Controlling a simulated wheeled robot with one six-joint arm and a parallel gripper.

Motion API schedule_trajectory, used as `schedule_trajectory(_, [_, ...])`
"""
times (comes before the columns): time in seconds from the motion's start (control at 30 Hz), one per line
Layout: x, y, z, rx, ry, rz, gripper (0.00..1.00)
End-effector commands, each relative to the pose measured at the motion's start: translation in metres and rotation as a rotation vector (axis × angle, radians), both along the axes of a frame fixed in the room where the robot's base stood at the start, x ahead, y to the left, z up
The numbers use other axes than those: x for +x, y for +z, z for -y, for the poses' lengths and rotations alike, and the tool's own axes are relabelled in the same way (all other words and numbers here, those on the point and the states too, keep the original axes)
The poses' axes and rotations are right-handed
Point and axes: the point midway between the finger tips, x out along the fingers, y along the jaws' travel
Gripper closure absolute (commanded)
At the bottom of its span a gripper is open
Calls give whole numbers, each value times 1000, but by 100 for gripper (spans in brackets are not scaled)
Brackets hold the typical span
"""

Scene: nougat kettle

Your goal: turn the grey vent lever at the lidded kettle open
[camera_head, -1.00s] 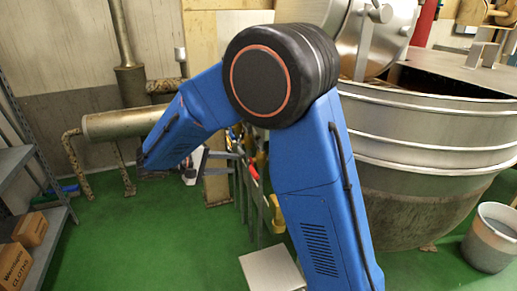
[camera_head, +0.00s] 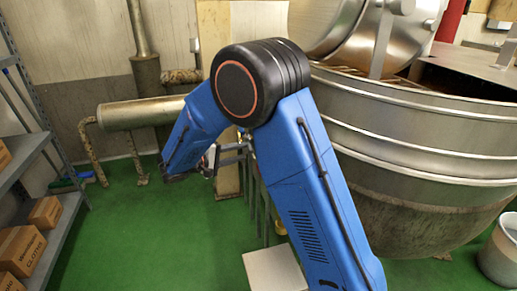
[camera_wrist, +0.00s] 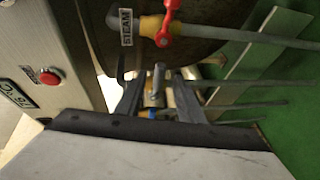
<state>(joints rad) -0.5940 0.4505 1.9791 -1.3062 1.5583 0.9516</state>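The large lidded steel kettle (camera_head: 420,140) stands at the right in the head view. In the wrist view, a short grey lever-like piece (camera_wrist: 158,76), probably the vent lever, stands between the two fingers of my gripper (camera_wrist: 158,94). The fingers are apart, one on each side of it, and I see no clear contact. A small blue and yellow part shows at its lower end. In the head view my gripper (camera_head: 232,154) is small and partly behind my blue arm, and the lever cannot be made out there.
A red valve handle (camera_wrist: 168,22) on a pipe with a STEAM label (camera_wrist: 126,27) is just beyond. A panel with a red button (camera_wrist: 49,76) is at left. Grey bars run right. Shelves with boxes (camera_head: 22,250) stand far left; green floor (camera_head: 150,240) is free.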

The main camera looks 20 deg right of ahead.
Motion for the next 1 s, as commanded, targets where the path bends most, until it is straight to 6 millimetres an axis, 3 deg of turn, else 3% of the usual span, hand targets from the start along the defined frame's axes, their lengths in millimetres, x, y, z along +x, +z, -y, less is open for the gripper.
schedule_trajectory(0.2, [14, -7, 37, -1, -3, -1, 65])
schedule_trajectory(0.5, [32, -15, 76, 0, -2, 0, 65])
schedule_trajectory(1.0, [37, -18, 89, 0, 0, 0, 65])
